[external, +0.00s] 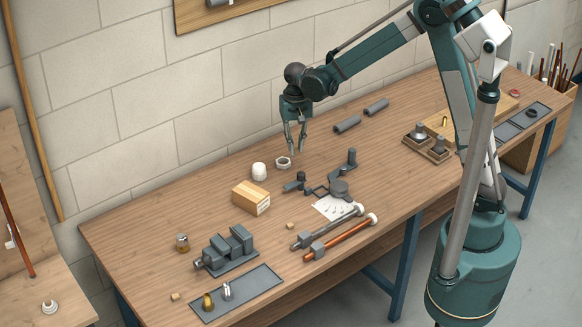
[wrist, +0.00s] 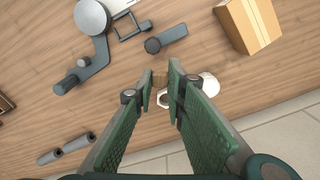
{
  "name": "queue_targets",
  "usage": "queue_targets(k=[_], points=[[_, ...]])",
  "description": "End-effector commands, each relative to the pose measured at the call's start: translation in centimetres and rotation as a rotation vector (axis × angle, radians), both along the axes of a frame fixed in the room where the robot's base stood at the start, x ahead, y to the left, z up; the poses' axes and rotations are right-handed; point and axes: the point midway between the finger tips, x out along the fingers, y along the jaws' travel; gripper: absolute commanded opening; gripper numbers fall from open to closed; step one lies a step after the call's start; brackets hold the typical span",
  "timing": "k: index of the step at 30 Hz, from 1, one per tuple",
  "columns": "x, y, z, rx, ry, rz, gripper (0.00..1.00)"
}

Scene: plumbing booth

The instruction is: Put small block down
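My gripper (external: 297,149) hangs above the back of the workbench with its fingers pointing down. The block is too small to make out in the external view. Below the gripper stands a white ring (external: 283,162), partly hidden by the fingers in the wrist view. Two other small wooden blocks lie on the bench, one near the middle (external: 290,226) and one at the front left (external: 175,296).
A white cap (external: 259,171) and a larger wooden box (external: 251,198) stand left of the gripper. Dark grey fittings (external: 339,189) lie in front of it, and grey pipe pieces (external: 348,124) to its right. A vise (external: 227,249) and grey tray (external: 236,293) are front left.

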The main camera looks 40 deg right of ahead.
Motion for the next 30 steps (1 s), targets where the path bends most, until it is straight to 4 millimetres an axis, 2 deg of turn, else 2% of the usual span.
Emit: queue_targets(k=[1,12,18,24,30], points=[[0.1,1.6,0.2,0.000,0.000,0.033,0.10],[-0.1,12.3,1.2,0.000,0.000,0.271,0.10],[-0.7,17.2,1.6,0.000,0.000,0.380,0.10],[-1.2,20.1,1.8,0.000,0.000,0.444,0.10],[-1.4,20.9,1.8,0.000,0.000,0.463,0.10]])
